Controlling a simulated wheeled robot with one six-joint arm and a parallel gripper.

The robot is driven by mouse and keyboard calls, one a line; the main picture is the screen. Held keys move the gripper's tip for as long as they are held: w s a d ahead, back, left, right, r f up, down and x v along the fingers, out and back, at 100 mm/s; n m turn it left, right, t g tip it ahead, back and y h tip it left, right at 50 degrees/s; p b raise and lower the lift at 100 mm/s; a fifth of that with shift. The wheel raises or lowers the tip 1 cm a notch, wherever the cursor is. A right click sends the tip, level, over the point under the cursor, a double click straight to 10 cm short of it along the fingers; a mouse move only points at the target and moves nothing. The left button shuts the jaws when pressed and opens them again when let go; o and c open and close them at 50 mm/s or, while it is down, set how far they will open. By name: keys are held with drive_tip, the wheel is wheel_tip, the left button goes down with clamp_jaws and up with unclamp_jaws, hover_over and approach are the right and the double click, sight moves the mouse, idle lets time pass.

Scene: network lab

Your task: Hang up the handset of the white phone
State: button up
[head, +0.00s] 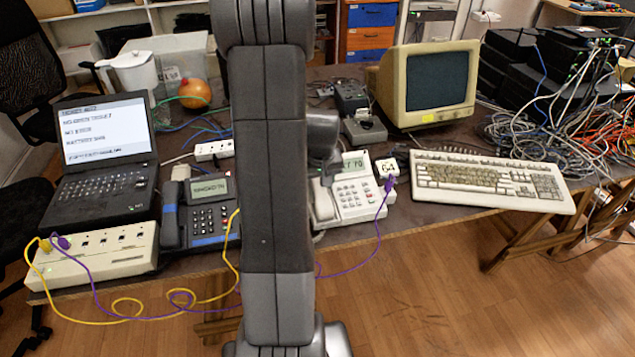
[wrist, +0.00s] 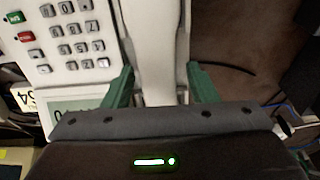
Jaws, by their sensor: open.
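The white phone (head: 362,203) stands on the dark table in the head view, right of my arm, its keypad and lit display facing up. Its white handset (head: 322,202) lies along the left side of the keypad, partly hidden by my arm. In the wrist view the phone (wrist: 45,72) fills the upper left, and the handset (wrist: 153,45) runs lengthwise between the green fingers of my gripper (wrist: 161,88). The fingers are open, one on each side of the handset. I cannot tell whether the handset sits fully in its cradle.
A dark desk phone (head: 207,212) stands left of my arm. A small white box (head: 388,168) and a keyboard (head: 490,182) are right of the white phone; a beige monitor (head: 428,85) stands behind. A purple cable (head: 365,258) hangs over the table's front edge.

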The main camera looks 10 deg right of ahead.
drive_tip(key=v, duration=1.4)
drive_tip(key=shift+p, duration=0.35)
drive_tip(key=shift+f, duration=0.15)
drive_tip(key=x, duration=1.3)
drive_tip(key=shift+f+b, duration=0.35)
drive_tip(key=shift+r, duration=0.1)
